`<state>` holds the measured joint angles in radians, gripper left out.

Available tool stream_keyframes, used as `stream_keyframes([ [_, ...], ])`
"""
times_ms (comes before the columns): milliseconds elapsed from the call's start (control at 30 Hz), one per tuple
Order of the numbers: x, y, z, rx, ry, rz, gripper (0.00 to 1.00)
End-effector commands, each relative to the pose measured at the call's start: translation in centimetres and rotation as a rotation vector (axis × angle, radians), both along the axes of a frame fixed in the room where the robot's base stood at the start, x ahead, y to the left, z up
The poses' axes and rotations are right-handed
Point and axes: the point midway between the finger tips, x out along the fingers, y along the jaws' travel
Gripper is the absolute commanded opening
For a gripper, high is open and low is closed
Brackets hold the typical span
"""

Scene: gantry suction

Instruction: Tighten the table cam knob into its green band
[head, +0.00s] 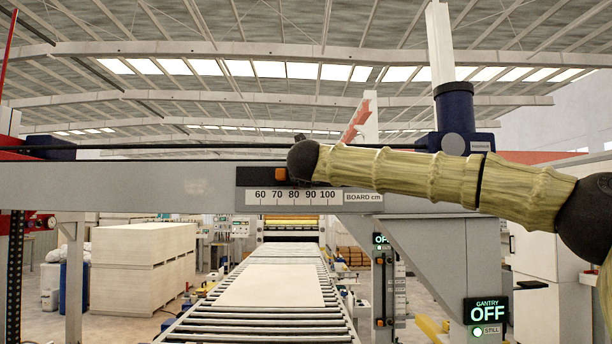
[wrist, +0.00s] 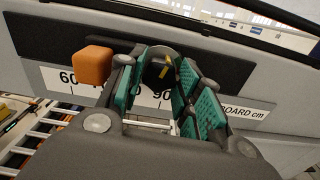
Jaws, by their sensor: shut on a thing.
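A dark round knob (wrist: 158,74) with a yellow mark sits on the face of the grey gantry beam in the wrist view. My gripper (wrist: 163,82) has its green-padded fingers closed around the knob from both sides. The fingers hide most of the knob's rim, and I see no green band apart from the finger pads. In the head view my arm reaches in from the right, and its dark end covers the knob.
An orange block (wrist: 92,65) sticks out from the beam, left of my fingers. A BOARD cm scale (head: 292,197) runs below. A GANTRY OFF display (head: 488,311) is at lower right. A roller conveyor (head: 275,318) carries a pale board (head: 277,285). A board stack (head: 140,265) stands left.

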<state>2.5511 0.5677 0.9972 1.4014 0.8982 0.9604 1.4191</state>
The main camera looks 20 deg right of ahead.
Motion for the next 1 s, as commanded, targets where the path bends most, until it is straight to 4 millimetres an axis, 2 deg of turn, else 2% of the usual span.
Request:
stream_keyframes([
  [167,0.01,-0.07,-0.54,0.051,-0.017,-0.001,0.11],
  [1000,-0.01,-0.07,-0.44,0.399,-0.115,0.000,0.11],
])
